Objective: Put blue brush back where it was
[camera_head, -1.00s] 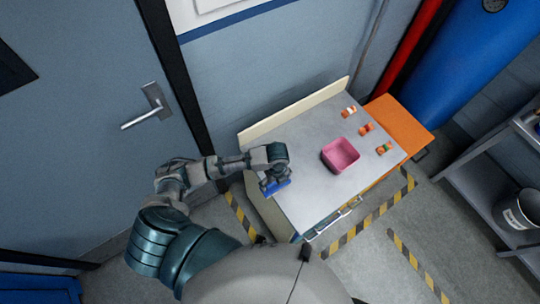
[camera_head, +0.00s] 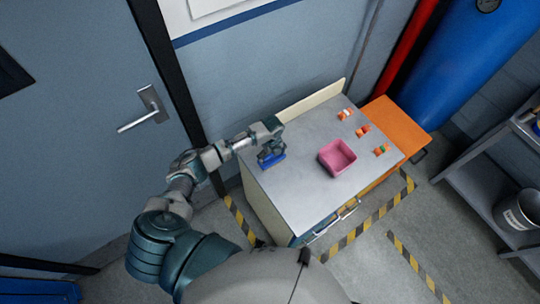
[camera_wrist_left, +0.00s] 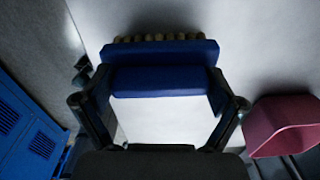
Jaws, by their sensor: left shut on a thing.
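The blue brush (camera_head: 272,160) is at the left part of the grey tabletop (camera_head: 305,190). My left gripper (camera_head: 268,150) is shut on it from above. In the left wrist view the blue brush (camera_wrist_left: 165,66) lies across between the two fingers of my left gripper (camera_wrist_left: 160,100), with a row of pale bristles along its far edge. I cannot tell whether the brush touches the tabletop. My right gripper is out of view.
A pink bin (camera_head: 337,157) stands on the tabletop to the right of the brush; it also shows in the left wrist view (camera_wrist_left: 284,125). Several small orange items (camera_head: 363,131) line the right side. A raised pale board (camera_head: 310,108) runs along the back edge.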

